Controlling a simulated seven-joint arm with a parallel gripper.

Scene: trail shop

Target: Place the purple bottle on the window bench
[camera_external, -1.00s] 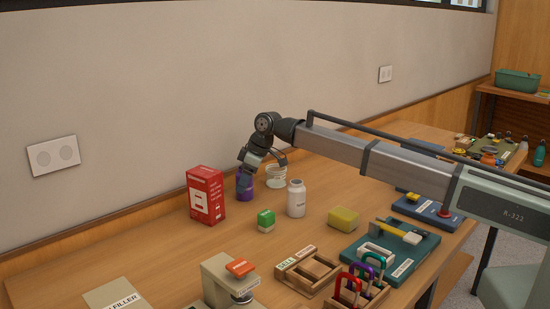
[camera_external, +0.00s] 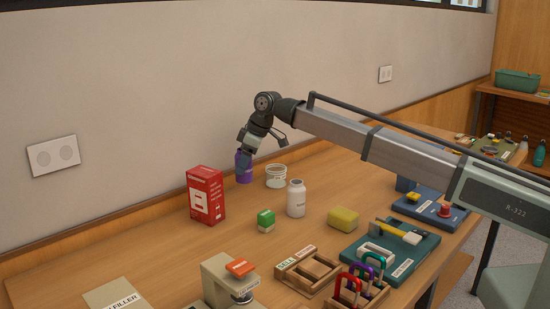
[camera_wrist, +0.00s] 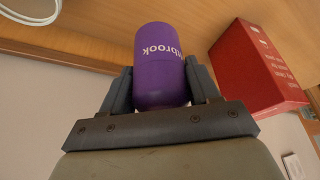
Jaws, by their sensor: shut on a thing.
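The purple bottle (camera_external: 244,173) is held upright by my gripper (camera_external: 246,156), just above the long wooden table near the wall. In the wrist view the bottle (camera_wrist: 160,62), with white lettering, sits between the two dark fingers of my gripper (camera_wrist: 161,82), which touch its sides. I cannot tell for sure which surface is the window bench; window panes show only at the top edge of the outside view.
A wooden shelf (camera_external: 511,91) stands far right.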

